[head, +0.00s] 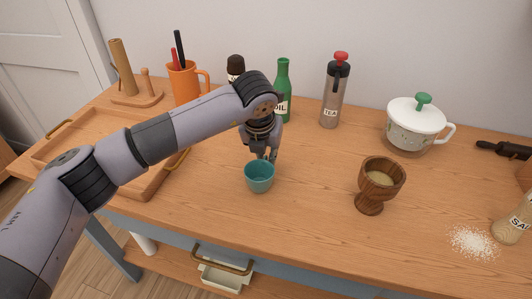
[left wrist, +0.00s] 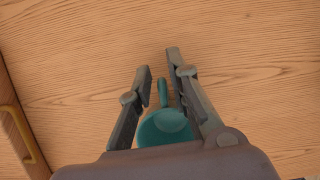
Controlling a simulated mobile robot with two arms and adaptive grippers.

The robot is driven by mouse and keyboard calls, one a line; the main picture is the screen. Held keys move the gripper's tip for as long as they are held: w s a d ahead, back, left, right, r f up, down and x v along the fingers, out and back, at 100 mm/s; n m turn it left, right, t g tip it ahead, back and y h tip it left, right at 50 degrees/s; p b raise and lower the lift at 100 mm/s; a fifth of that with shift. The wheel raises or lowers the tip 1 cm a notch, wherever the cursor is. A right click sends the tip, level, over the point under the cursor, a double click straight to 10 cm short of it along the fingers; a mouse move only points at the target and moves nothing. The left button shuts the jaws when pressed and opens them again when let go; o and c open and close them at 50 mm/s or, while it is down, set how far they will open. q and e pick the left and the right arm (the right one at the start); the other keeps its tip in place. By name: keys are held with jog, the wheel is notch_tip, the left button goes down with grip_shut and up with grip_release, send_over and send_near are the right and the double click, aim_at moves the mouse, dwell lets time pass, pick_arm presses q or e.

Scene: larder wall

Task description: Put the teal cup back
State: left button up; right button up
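The teal cup (head: 260,180) stands upright on the wooden table near its front edge, in the middle of the head view. My left gripper (head: 268,156) points down just behind the cup, at its rim. In the left wrist view the cup (left wrist: 166,127) shows partly, with its handle (left wrist: 162,93) between my two fingers (left wrist: 158,72). The fingers are apart, with a visible gap on both sides of the handle. The cup's lower part is hidden by the gripper body there. My right gripper is not in view.
A wooden tray (head: 58,151) lies left, partly behind my arm. An orange mug (head: 184,86), green oil bottle (head: 282,85), tea flask (head: 332,100) and white lidded pot (head: 412,127) stand behind. A wooden goblet (head: 378,186) stands right; spilled salt (head: 473,242) lies near the front.

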aim_at(262, 178)
pick_arm(q)
jog(key=shift+o, duration=0.6)
jog(key=shift+r, duration=0.1)
jog(key=shift+r, duration=0.25)
jog(key=b+v, duration=0.1)
jog(key=v, duration=1)
jog(key=shift+r, duration=0.3)
jog(key=shift+s+f, duration=0.1)
jog(key=shift+s, duration=0.1)
